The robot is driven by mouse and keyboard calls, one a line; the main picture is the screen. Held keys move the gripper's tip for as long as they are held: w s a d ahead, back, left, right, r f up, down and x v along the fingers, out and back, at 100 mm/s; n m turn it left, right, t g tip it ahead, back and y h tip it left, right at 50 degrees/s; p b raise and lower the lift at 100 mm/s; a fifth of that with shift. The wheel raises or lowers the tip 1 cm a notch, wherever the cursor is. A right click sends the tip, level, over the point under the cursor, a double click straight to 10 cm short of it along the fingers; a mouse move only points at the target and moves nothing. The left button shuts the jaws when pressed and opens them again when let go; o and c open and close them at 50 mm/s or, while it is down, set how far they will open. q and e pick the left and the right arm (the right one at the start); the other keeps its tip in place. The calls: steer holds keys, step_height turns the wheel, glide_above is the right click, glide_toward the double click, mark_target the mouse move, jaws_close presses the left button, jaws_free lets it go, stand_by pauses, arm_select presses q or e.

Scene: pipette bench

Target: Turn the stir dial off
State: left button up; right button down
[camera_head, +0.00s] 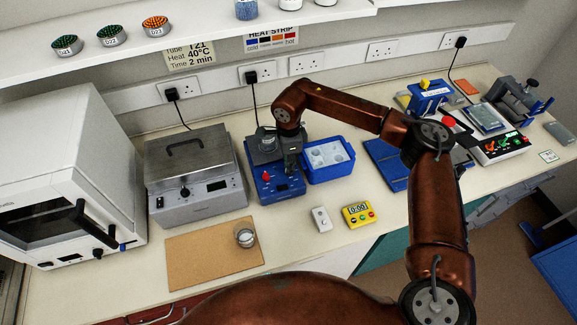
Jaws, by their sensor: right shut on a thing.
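The blue stirrer hotplate (281,188) stands mid-bench, with a beaker (267,142) on its dark top plate. A red knob (266,176) shows at the left of its sloped front panel, with a small display lower down. My right gripper (291,166) comes down over the right part of that panel. Its fingers are shut on the stir dial, which they hide, so the dial's setting cannot be read. My left gripper is not in view.
A grey lidded bath (196,178) stands left of the hotplate, and a blue box (329,168) stands close on its right. A yellow timer (358,214) and a small white switch box (321,219) lie in front. A glass (245,236) stands on a tan board (200,268).

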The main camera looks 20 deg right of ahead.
steer(key=shift+w+r+n, duration=0.1)
steer(key=shift+n, duration=0.5)
steer(key=c, duration=1.8)
jaws_free()
step_height(320, 180, up, 12)
